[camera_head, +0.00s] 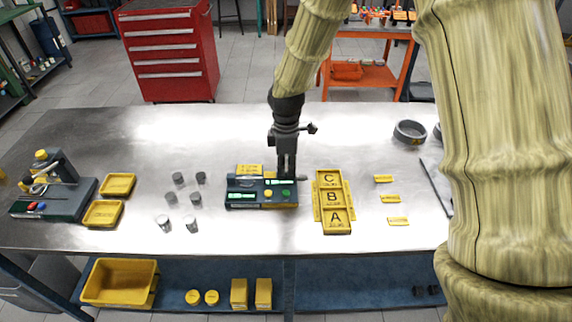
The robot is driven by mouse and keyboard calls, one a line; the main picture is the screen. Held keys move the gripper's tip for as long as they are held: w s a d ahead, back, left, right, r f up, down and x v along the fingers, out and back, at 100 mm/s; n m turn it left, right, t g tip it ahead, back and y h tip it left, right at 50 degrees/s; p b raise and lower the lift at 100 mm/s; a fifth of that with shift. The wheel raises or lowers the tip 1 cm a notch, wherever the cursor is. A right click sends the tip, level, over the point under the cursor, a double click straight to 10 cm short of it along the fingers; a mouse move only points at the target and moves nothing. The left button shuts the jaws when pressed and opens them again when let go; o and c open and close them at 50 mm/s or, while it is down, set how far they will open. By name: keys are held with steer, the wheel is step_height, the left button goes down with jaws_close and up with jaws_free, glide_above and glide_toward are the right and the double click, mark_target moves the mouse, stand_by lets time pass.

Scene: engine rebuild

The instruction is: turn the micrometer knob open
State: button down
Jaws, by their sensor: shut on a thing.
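The micrometer device (261,201) sits on the metal workbench near its middle. It has a dark base, two small green displays, a yellow button, a green button and a yellow label plate at the back. A small grey knob end (302,178) sticks out at its right side. My gripper (287,174) points straight down at the right half of the device, with its fingers at the knob's shaft. It is shut on the micrometer knob; the contact itself is small and partly hidden by the fingers.
Several grey cylinders (178,179) stand left of the device, beside two yellow trays (117,185). A yellow A-B-C holder (335,222) and yellow tags (390,198) lie to the right. A dark ring (410,132) lies at the back right. The bench behind the device is clear.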

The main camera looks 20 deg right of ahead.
steer(key=m, duration=0.2)
steer(key=m+p, duration=0.1)
steer(key=m, duration=0.2)
steer(key=shift+w+r+p, duration=0.1)
steer(key=shift+r+p, duration=0.1)
steer(key=shift+p, duration=0.1)
steer(key=m+p, duration=0.1)
steer(key=m, duration=0.4)
steer(key=shift+m, duration=0.4)
steer(key=m+p, duration=0.1)
steer(key=m, duration=0.4)
steer(key=m+p, duration=0.1)
steer(key=m, duration=0.5)
steer(key=shift+m+p, duration=0.3)
steer(key=c, duration=1.5)
jaws_free()
steer(key=o, duration=0.3)
steer(key=shift+f, duration=0.1)
